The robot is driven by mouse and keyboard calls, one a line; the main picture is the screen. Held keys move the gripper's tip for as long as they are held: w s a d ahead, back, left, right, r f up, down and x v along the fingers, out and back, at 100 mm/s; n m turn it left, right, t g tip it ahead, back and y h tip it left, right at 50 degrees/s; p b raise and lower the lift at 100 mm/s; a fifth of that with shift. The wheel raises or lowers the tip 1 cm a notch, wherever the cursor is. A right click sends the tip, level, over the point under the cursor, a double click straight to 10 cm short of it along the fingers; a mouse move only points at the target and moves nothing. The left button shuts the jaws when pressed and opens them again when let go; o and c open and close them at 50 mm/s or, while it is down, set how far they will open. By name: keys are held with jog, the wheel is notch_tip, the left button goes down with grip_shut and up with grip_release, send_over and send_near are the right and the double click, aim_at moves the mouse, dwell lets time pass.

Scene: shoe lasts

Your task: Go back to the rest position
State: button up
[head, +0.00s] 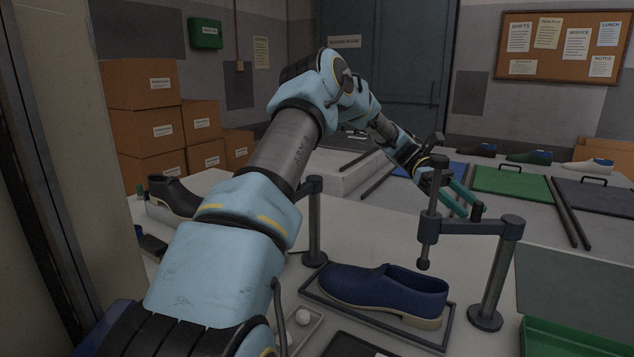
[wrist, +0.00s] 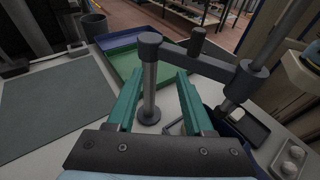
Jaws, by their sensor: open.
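My gripper (head: 466,199) is open and empty, its teal fingers raised behind the dark clamp stand (head: 496,270) in the head view. In the wrist view my gripper (wrist: 157,82) has its two fingers well apart, and the stand's upright post (wrist: 149,85) shows in the gap between them. I cannot tell whether the fingers touch the stand. A dark blue shoe (head: 375,287) lies in a dark rectangular frame under the stand's vertical spindle (head: 430,220). My arm reaches from the lower left over the bench and hides part of it.
A second dark post (head: 314,225) stands left of the shoe. A green tray (head: 570,338) is at the lower right. A black shoe (head: 174,196) is at the left. Behind are green (head: 511,181) and blue panels, more shoes and cardboard boxes (head: 145,86).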

jog(key=a+f+t+y, duration=0.1)
jog(key=a+f+t, duration=0.1)
jog(key=a, duration=0.4)
jog(key=s+a+f+m+t+y, duration=0.1)
jog(key=a+f+t, duration=0.1)
jog(key=a+t, duration=0.2)
jog(key=a+f+t+y, duration=0.1)
jog(key=a+f+t, duration=0.2)
jog(key=a, duration=0.5)
jog(key=shift+s+a, duration=0.15)
jog(key=shift+a, duration=0.25)
jog(key=s+a+m+t+y, duration=0.1)
jog(key=s+a+m+t, duration=0.1)
jog(key=a, duration=0.7)
jog(key=s+a+m+t+y, duration=0.1)
jog(key=s+a+t, duration=0.3)
jog(key=a, duration=0.5)
jog(key=shift+f+m+y, duration=0.3)
jog(key=shift+f+m, duration=0.15)
jog(key=shift+m, duration=0.25)
